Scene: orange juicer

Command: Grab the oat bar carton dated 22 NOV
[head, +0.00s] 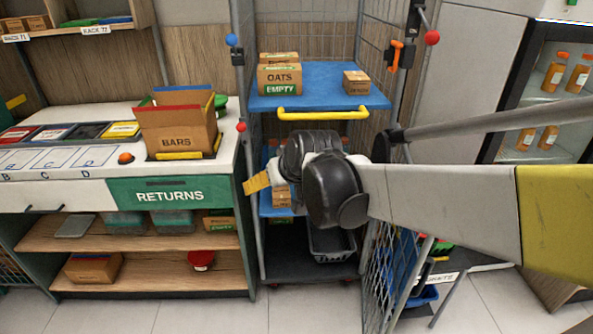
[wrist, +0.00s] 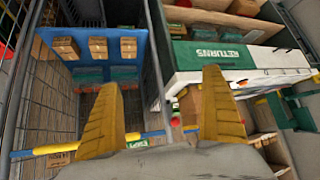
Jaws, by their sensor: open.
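My gripper (wrist: 162,82) is open and empty, its two yellow fingers well apart in the wrist view. In the head view its dark wrist (head: 332,188) is in front of the cage trolley's middle blue shelf and hides much of it. Brown cartons (head: 281,196) stand on that shelf, partly hidden. In the wrist view several small brown cartons (wrist: 98,48) sit on a blue shelf, beyond the fingertips and to the left. Another carton (wrist: 60,159) with dark print shows at the lower left. I cannot read a 22 NOV date on any carton.
The trolley's top blue shelf (head: 325,99) holds a carton marked OATS EMPTY (head: 280,79) and a smaller carton (head: 356,83). A yellow bar (head: 322,114) fronts it. The RETURNS counter (head: 172,193) with a BARS box (head: 178,132) stands left. A mesh gate (head: 394,279) stands right.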

